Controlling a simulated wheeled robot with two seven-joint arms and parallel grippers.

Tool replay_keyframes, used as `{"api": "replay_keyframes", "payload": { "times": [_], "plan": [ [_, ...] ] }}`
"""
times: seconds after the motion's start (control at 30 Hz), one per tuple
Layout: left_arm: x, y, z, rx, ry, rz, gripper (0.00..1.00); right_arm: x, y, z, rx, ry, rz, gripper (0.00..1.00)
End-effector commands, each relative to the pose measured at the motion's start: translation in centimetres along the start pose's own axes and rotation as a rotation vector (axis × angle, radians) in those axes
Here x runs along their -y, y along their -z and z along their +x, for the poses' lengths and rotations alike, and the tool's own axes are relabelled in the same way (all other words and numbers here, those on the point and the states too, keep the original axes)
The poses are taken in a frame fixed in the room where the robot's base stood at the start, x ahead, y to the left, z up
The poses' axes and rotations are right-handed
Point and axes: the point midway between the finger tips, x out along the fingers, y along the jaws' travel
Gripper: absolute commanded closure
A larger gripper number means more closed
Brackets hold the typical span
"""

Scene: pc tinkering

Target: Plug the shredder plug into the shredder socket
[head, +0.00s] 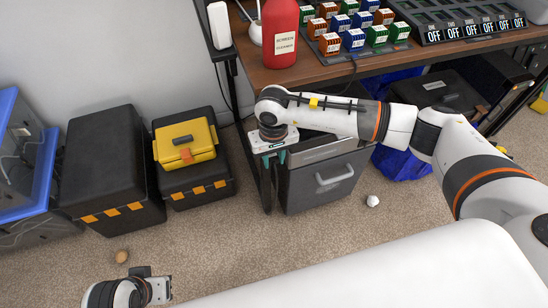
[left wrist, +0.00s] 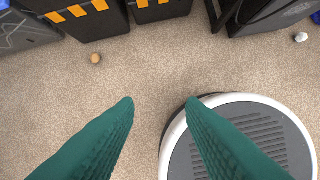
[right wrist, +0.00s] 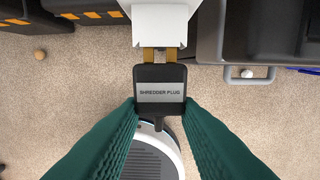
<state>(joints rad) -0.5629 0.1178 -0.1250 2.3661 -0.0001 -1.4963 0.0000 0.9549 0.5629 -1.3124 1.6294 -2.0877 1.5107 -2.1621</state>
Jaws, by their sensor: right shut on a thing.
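The black shredder plug (right wrist: 160,112), labelled SHREDDER PLUG, is between the green fingers of my right gripper (right wrist: 160,108), which is shut on it. Its two brass prongs (right wrist: 160,54) point at a white block, apparently the shredder socket (right wrist: 160,25). The prong tips meet or overlap the block's lower edge; I cannot tell how deep they are. A length of prong still shows. In the head view my right gripper (head: 272,158) is beside the dark cabinet, and the plug is not clear there. My left gripper (left wrist: 160,103) is open and empty above the carpet.
A dark cabinet with a grey handle (head: 334,180) stands under the wooden desk (head: 345,68). Black cases (head: 112,165) and a yellow toolbox (head: 186,143) stand at left. A small tan ball (head: 122,256) and white crumpled piece (head: 372,201) lie on the open carpet.

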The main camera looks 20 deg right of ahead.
Motion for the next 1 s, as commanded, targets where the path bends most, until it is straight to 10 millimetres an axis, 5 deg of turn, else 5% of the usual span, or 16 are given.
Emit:
{"api": "replay_keyframes", "payload": {
  "times": [0.6,0.63,0.73,1.0],
  "plan": [
    [0.0,0.3,-1.3,0.0,-0.001,-0.001,0.64,0.0,-0.7,0.0,0.002,0.0,0.0,0.97],
    [0.0,0.2,-1.4,0.002,-0.001,-0.001,0.64,0.0,-0.7,0.0,0.001,0.0,0.0,0.65],
    [0.0,0.1,-1.6,0.006,-0.001,-0.001,0.64,0.0,-0.7,0.0,0.001,0.0,0.0,0.49],
    [-0.1,0.1,-1.5,0.008,-0.002,-0.001,0.64,0.0,-0.7,0.0,0.0,0.0,0.0,0.45]
  ]
}}
